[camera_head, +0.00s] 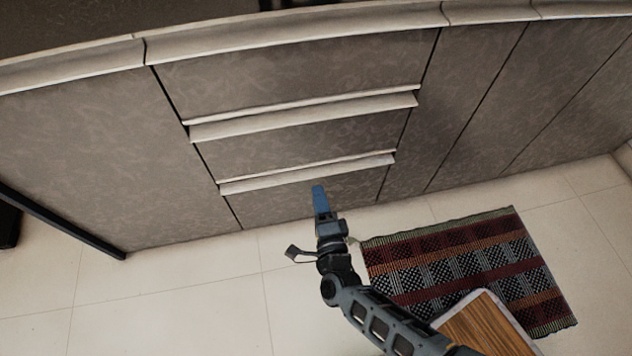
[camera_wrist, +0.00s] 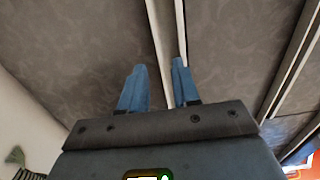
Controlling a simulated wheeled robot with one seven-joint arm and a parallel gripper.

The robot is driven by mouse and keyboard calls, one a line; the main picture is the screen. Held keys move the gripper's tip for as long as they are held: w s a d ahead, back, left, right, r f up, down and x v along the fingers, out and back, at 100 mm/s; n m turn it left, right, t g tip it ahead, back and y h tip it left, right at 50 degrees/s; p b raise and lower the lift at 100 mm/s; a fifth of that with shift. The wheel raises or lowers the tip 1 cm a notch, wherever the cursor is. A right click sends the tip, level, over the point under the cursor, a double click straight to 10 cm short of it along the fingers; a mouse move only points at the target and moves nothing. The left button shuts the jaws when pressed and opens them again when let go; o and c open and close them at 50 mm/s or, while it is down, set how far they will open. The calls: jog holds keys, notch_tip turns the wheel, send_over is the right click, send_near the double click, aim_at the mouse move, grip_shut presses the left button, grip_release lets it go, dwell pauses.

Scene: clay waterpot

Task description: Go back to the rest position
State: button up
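My gripper (camera_head: 319,189) is in front of the lower part of the drawer cabinet, below the lower handle in the head view. In the wrist view my gripper (camera_wrist: 160,65) shows two blue fingers apart, with a gap and nothing held between them. A pale strip of the cabinet front (camera_wrist: 165,35) shows beyond that gap. My arm reaches up from the bottom right of the head view. Whether a fingertip touches the cabinet cannot be told.
Grey-brown drawers with pale upper (camera_head: 305,117) and lower handles (camera_head: 308,174) look shut. A pale worktop edge (camera_head: 290,32) runs above. A striped rug (camera_head: 450,262) and a wooden-topped item (camera_head: 485,328) lie at right. Tiled floor (camera_head: 165,315) at left is clear.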

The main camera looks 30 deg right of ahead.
jog(key=shift+v, duration=1.1)
jog(key=shift+s+a, duration=0.1)
jog(key=shift+s, duration=0.05)
jog(key=s+r+n+y, duration=0.2)
jog(key=s+r+n, duration=0.55)
jog(key=s, duration=0.45)
jog(key=s+r+n+y, duration=0.3)
jog(key=s+r+n, duration=0.5)
jog(key=s, duration=0.4)
jog(key=s+d+r+n+g+p, duration=0.1)
jog(key=s+r+n, duration=0.2)
jog(key=r, duration=0.5)
jog(key=s+d+r+n+g+p, duration=0.1)
jog(key=s+r+n, duration=0.2)
jog(key=r, duration=0.4)
notch_tip(320, 180, up, 29)
jog(key=p, duration=2.8)
jog(key=shift+d+y+p, duration=0.25)
jog(key=shift+y+p, duration=0.05)
jog(key=shift+p, duration=0.05)
